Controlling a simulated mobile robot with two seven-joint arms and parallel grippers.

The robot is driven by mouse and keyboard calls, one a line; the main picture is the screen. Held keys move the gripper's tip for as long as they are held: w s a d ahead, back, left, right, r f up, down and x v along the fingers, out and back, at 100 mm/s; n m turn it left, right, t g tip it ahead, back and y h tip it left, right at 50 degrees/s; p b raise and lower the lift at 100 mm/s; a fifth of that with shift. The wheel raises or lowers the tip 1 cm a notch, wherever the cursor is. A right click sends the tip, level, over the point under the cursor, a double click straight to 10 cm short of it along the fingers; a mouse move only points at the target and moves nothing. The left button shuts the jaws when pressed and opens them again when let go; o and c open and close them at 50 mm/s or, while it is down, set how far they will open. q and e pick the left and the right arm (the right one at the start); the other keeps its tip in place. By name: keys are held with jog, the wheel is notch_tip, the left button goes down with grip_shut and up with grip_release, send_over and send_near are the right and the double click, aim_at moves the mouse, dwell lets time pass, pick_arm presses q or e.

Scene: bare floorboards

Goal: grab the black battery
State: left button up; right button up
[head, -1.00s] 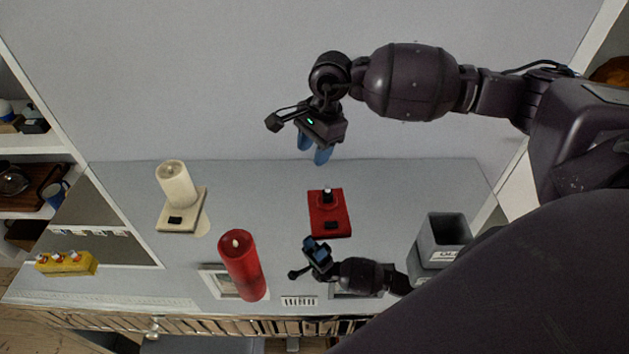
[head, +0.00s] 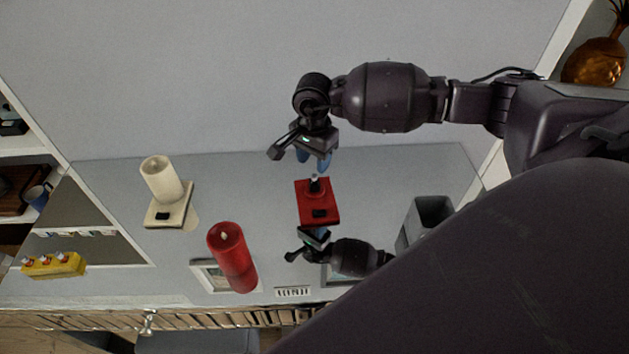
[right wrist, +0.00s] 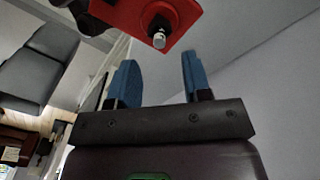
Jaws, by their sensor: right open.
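A red block (head: 327,209) stands on the pale grey surface. A small dark post with a silver tip (head: 314,184) rises from it, and a black patch shows on its near side. I take the post to be the black battery; in the right wrist view it is a black round body with a silver tip (right wrist: 159,38) on the red block (right wrist: 185,10). My right gripper (head: 315,161) is just above the post, blue fingers pointing down. In the wrist view my gripper (right wrist: 158,78) is open and empty, with the tip ahead, between the finger lines.
A red candle (head: 233,258), a cream candle (head: 161,180) on a cream base and a grey container (head: 430,213) stand around the block.

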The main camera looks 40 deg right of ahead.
aim_at(314, 175)
notch_tip(314, 175, down, 4)
jog(key=shift+d+f, duration=0.15)
grip_shut()
dwell(0.4)
